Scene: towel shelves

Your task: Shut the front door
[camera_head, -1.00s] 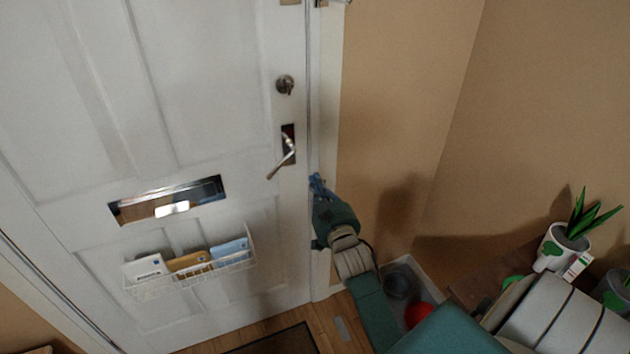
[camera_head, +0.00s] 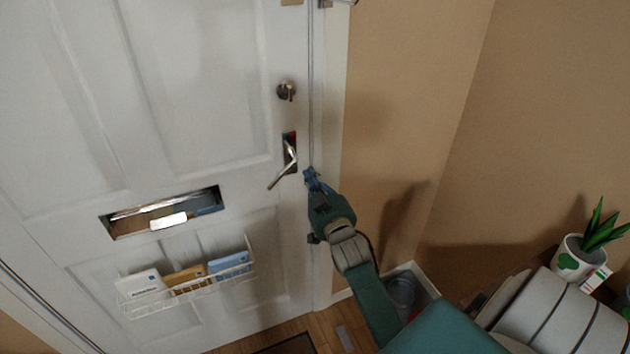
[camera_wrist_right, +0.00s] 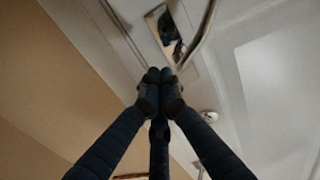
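The white panelled front door (camera_head: 215,130) fills the left of the head view and sits at or very near its frame; I cannot tell whether it is fully shut. Its silver lever handle (camera_head: 284,167) slants down to the left, below a round lock (camera_head: 286,91). My right gripper (camera_head: 310,176) is at the door's right edge, just right of and below the handle. In the right wrist view the fingertips (camera_wrist_right: 160,78) are together, below the handle and its plate (camera_wrist_right: 172,38). I see nothing between them. My left gripper is not in view.
A wire letter basket (camera_head: 190,285) with several envelopes hangs on the door below the mail slot (camera_head: 163,212). A beige wall is to the right. A grey bin (camera_head: 420,284) stands on the floor by my right arm. A potted plant (camera_head: 580,254) is at the far right.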

